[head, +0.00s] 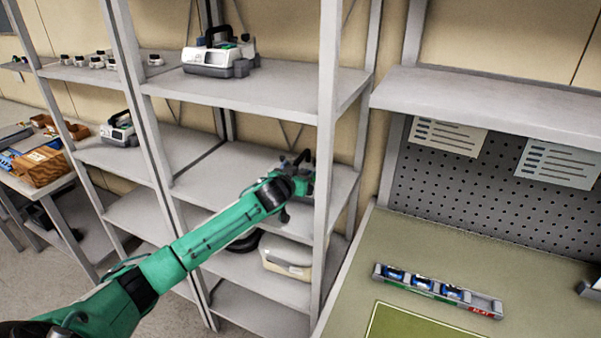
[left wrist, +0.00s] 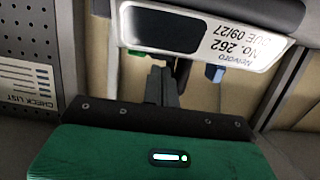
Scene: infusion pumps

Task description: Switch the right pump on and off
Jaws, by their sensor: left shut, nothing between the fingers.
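A white and grey pump (head: 212,57) with a dark handle stands on the upper shelf in the head view. A second, smaller-looking pump (head: 120,130) stands farther left on a lower shelf. My left gripper (head: 303,160) reaches over the middle shelf, below and right of the upper pump. In the left wrist view its shut, empty fingers (left wrist: 167,85) point at a white device front (left wrist: 205,38) with a dark screen and an upside-down label reading No. 262. I cannot tell whether the fingertips touch it, or which pump it is. My right gripper is out of view.
Shelf uprights (head: 328,120) stand close beside my left gripper. A pale case (head: 287,258) sits on the shelf below. A workbench (head: 520,270) on the right carries a tray of blue items (head: 437,292). A wooden box (head: 38,167) stands far left.

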